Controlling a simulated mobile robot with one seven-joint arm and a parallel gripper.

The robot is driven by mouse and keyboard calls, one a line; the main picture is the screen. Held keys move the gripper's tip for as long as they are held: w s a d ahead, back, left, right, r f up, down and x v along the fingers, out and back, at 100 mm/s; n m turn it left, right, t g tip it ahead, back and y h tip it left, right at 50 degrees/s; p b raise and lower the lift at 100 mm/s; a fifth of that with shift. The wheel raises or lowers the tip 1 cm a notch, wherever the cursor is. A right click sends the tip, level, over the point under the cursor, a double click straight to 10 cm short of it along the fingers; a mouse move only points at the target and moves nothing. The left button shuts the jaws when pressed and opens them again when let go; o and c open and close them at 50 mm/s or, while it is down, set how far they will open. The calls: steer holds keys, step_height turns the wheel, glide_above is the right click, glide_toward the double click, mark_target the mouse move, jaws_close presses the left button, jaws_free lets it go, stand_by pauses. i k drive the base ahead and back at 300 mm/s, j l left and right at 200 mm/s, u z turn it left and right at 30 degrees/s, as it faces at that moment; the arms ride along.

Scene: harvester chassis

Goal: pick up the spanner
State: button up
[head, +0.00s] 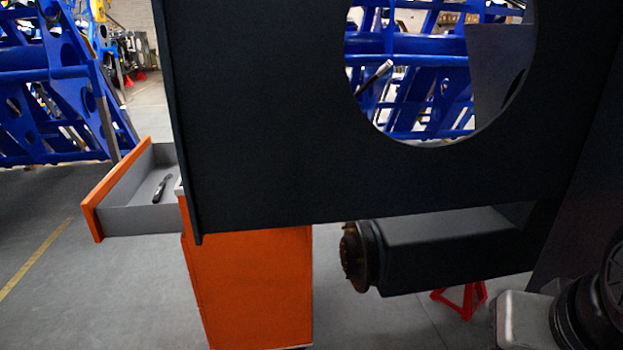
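A small dark, elongated tool (162,188) lies in the open drawer (138,220) at the left. It may be the spanner, but it is too small to tell for sure. The drawer has an orange front and grey walls, and stands pulled out to the left of an orange cabinet (255,285). My gripper is not in view.
A large dark panel (270,120) with a round hole fills the middle and hides part of the cabinet. Below it are a dark axle beam with a hub (357,257) and a red stand (462,298). Blue frames stand behind. Floor at lower left is clear.

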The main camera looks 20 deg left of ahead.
mark_target(158, 193)
steer(key=u, duration=1.75)
